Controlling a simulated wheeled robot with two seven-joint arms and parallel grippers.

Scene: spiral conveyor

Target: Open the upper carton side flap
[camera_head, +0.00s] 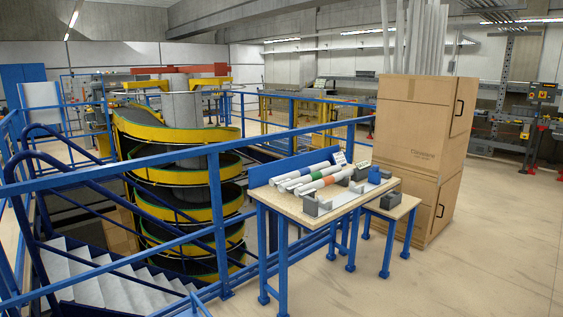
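Two large brown cartons are stacked on the floor right of centre. The upper carton (415,122) has printed text low on its front face. Its side flap (462,118) is on the right side, carries a black handle (457,108) and looks closed. Several long pale grey tubes or boards stick up above the top of the carton. The lower carton (408,212) has a similar black handle (440,211) on its right side. Neither of my grippers is in view.
Blue railings, stairs (95,275) and a yellow spiral conveyor (180,180) fill the left. Open floor (490,250) lies right of and in front of the cartons.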

